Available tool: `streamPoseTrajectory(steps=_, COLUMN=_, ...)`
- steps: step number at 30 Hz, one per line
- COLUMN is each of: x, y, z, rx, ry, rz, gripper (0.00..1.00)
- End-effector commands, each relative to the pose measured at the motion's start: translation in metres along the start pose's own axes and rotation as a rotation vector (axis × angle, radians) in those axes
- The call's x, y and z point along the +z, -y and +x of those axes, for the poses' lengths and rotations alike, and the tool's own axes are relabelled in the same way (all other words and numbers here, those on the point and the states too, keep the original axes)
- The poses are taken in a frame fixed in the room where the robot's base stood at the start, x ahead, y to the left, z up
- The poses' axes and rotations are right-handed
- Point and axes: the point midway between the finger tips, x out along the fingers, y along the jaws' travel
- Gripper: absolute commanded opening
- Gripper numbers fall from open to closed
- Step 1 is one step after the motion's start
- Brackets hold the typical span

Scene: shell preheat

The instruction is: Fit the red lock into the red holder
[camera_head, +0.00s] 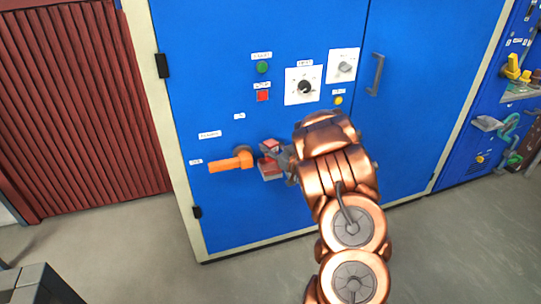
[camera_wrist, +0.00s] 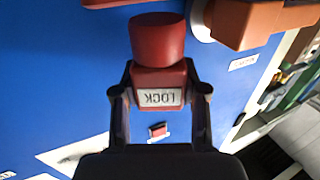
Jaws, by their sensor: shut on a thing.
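The red lock, a block with a pale LOCK label (camera_wrist: 158,84), sits between the two dark fingers of my gripper (camera_wrist: 158,95) in the wrist view. The fingers are shut on its sides. A red cylinder (camera_wrist: 157,37) extends from the block's far side. The label reads upside down. In the head view my gripper (camera_head: 279,158) is in front of the blue cabinet, just right of the orange handle. Red parts show at its tip, but I cannot tell lock from holder there. A red strip (camera_wrist: 115,3) is cut off at the wrist view's top edge; it may be the holder.
The orange handle (camera_head: 230,162) sticks out from the blue cabinet (camera_head: 225,215), close left of my gripper. Above are a green button (camera_head: 263,68), a red button (camera_head: 262,96) and a dial (camera_head: 304,87). A grey door handle (camera_head: 376,75) is at right.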

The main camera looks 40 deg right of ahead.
Motion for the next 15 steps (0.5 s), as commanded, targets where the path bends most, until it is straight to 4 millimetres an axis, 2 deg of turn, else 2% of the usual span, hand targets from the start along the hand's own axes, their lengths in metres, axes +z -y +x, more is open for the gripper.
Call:
streamPoseTrajectory(steps=1, x=0.012, y=0.0, z=-0.001, rx=0.0, ry=0.002, rz=0.001, gripper=0.06)
streamPoseTrajectory(steps=6, x=0.033, y=0.001, z=-0.001, rx=0.0, ry=0.0, rz=0.0, gripper=0.06)
streamPoseTrajectory(steps=15, x=0.034, y=0.001, z=-0.001, rx=0.0, ry=-0.001, rz=-0.001, gripper=0.06)
